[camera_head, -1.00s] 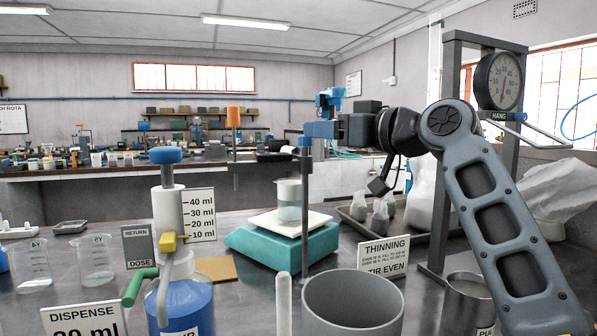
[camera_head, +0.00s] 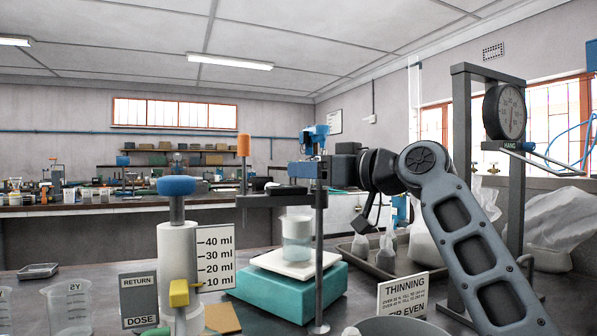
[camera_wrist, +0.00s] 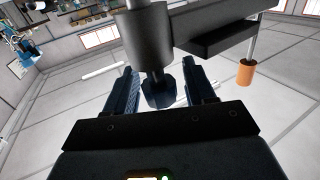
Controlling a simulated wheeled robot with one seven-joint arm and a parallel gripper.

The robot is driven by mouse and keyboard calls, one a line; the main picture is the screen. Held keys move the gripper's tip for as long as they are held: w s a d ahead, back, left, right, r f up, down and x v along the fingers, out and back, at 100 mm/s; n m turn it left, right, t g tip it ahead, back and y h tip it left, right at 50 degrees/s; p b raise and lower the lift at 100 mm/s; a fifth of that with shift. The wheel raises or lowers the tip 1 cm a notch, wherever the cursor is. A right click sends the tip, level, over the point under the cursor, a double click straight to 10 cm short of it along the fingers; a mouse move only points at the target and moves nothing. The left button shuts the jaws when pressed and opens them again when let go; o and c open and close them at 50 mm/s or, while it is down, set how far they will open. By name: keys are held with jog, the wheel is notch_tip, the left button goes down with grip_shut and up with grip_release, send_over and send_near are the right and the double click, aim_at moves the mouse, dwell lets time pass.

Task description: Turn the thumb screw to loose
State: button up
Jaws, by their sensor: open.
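The thumb screw (camera_wrist: 158,92) is a dark blue knob on a short stem, sticking out from a black clamp boss (camera_wrist: 147,45) in the wrist view. My gripper (camera_wrist: 159,66) is open, with one finger on each side of the knob. Gaps show between the knob and both fingers, so it is not gripped. In the head view my gripper (camera_head: 303,169) is at the top of the upright post (camera_head: 320,250), and I cannot make out the screw there.
The clamp's dark bar (camera_head: 265,200) reaches left to an orange-topped rod (camera_head: 243,146). Below stand a beaker (camera_head: 297,240) and a teal scale (camera_head: 285,292). A blue-knobbed dispenser (camera_head: 177,245) is at left. A frame with a dial (camera_head: 505,112) stands at right.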

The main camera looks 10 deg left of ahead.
jog(key=c, duration=1)
jog(key=shift+o, duration=0.2)
jog(key=shift+n+g+y, duration=0.3)
jog(key=shift+n+g, duration=0.1)
jog(key=shift+g, duration=0.1)
jog(key=shift+s+a+r+n+g+y+p, duration=0.1)
jog(key=shift+s+n+g+y+p, duration=0.25)
jog(key=shift+n+g, duration=1.1)
jog(key=shift+s+n+g+y+p, duration=0.2)
jog(key=shift+n+g+p, duration=0.45)
jog(key=shift+g, duration=1.35)
jog(key=shift+s+a+r+n+g+y+p, duration=0.1)
jog(key=shift+n+g+y+p, duration=0.25)
jog(key=shift+n+g, duration=1.2)
jog(key=shift+f+g+p, duration=0.1)
jog(key=shift+g+p, duration=0.35)
jog(key=shift+g, duration=0.35)
jog(key=shift+s+d+f+n+g+h+p, duration=0.15)
jog(key=shift+n+g+h+p, duration=0.15)
jog(key=shift+n+g+p, duration=0.5)
